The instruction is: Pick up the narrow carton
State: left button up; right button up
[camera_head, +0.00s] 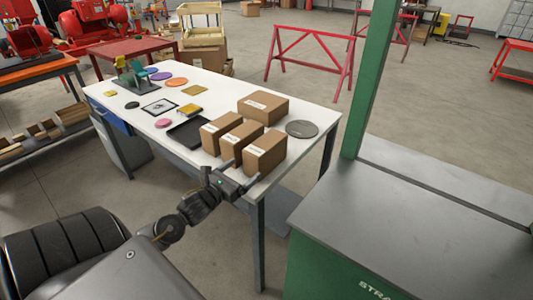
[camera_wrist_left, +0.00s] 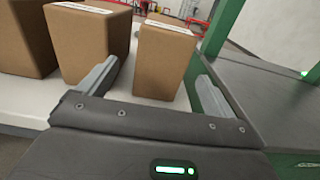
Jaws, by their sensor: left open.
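A narrow brown carton (camera_head: 264,155) stands upright at the near right end of the white table's carton group. In the left wrist view the narrow carton (camera_wrist_left: 163,62) shows between the two fingers, with a white label along its top edge. My left gripper (camera_head: 241,172) is open and empty at the table's near edge, just in front of this carton, its fingers pointing at it. In the left wrist view the open jaws (camera_wrist_left: 157,75) have one finger on each side of the carton; whether they touch it is unclear. My right gripper is not in view.
Similar cartons (camera_head: 239,140) (camera_head: 217,132) stand close to the left, and a wider carton (camera_head: 263,107) lies behind. A round grey disc (camera_head: 302,129) and a black tray (camera_head: 188,132) are on the table. A green post (camera_head: 372,75) and grey-topped cabinet (camera_head: 420,220) stand right.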

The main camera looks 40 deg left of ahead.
aim_at(250, 164)
pick_arm(q)
jog(key=w, duration=0.3)
jog(key=shift+w, duration=0.1)
jog(key=shift+w+a+f, duration=0.1)
jog(key=shift+w, duration=0.25)
jog(key=shift+w+r+p, duration=0.2)
jog(key=shift+w+p, duration=0.1)
jog(key=shift+p, duration=0.2)
jog(key=w+p, duration=0.1)
jog(key=w, duration=0.2)
jog(key=shift+w, duration=0.4)
jog(key=shift+w+f, duration=0.1)
jog(key=shift+w, duration=0.3)
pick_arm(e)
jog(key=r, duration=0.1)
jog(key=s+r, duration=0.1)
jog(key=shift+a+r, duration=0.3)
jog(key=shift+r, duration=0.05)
